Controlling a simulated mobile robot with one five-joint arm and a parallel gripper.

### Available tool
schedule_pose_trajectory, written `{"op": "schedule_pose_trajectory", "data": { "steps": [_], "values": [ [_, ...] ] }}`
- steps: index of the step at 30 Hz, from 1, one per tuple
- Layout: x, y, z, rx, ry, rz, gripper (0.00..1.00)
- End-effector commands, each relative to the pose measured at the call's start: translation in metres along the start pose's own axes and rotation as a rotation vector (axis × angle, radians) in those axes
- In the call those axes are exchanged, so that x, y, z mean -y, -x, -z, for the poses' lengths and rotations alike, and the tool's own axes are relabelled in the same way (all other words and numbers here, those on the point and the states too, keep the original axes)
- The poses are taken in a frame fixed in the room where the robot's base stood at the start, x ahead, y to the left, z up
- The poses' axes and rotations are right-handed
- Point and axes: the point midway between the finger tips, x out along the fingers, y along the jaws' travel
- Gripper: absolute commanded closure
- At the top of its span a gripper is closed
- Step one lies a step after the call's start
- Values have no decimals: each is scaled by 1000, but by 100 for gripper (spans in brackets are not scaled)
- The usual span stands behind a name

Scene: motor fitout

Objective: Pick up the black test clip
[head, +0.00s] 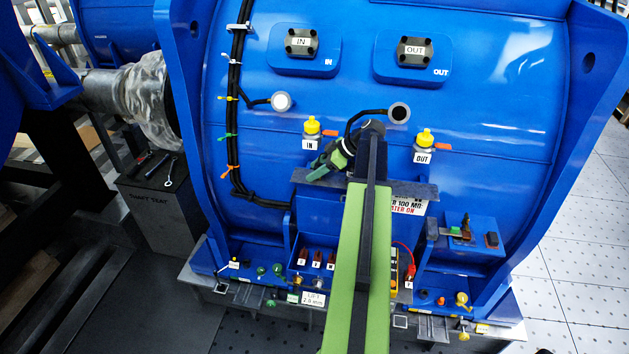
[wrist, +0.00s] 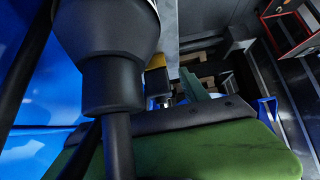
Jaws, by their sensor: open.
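My gripper (head: 325,166), green and black, is at the end of my raised arm in the head view. It is in front of the blue motor housing, left of the arm and just below the yellow-capped IN fitting (head: 311,128). Nothing shows held in it. I cannot make out the black test clip in either view. A red lead (head: 403,246) runs down to a red clip (head: 409,272) beside a yellow-edged box (head: 393,268), which my arm partly hides. In the wrist view a dark grey cylinder with a rod (wrist: 112,85) fills the upper left, very close.
A small blue shelf (head: 485,245) holds parts at right. A yellow-capped OUT fitting (head: 424,138) projects above. A dark box (head: 158,215) with tools stands at left.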

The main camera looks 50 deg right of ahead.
Motion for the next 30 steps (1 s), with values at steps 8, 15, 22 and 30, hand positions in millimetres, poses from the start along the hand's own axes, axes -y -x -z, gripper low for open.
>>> {"op": "schedule_pose_trajectory", "data": {
  "steps": [8, 15, 22, 30],
  "values": [
    [0, -8, 1, 0, 1, 0, 50],
    [0, -8, 1, 0, 1, 1, 81],
    [0, -8, 1, 0, 1, 1, 100],
    [1, -8, 2, 0, 2, 2, 100]
  ]
}}
